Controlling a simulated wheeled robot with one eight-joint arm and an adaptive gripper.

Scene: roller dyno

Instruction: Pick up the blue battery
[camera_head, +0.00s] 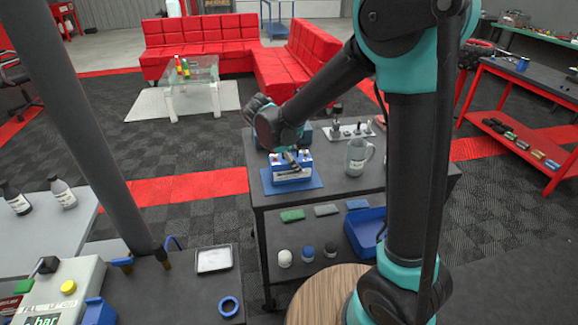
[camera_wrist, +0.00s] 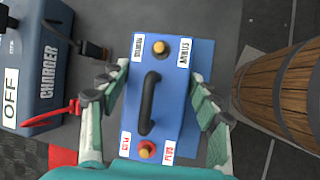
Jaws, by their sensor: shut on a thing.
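The blue battery (camera_head: 291,173) stands on a blue mat (camera_head: 268,186) at the left of the dark cart top in the head view. In the wrist view the battery (camera_wrist: 166,95) shows from above, with a black handle, two brass-coloured terminals, one with a red base, and white labels. My gripper (camera_head: 290,158) is over it from above. In the wrist view my gripper (camera_wrist: 160,75) has one finger along each long side of the battery, shut on it. The handle lies between the fingers. Whether the battery's underside touches the mat cannot be told.
A blue charger (camera_wrist: 35,65) with a dark plug and a red clip is close on the left. A wood-look barrel shape (camera_wrist: 285,95) is on the right.

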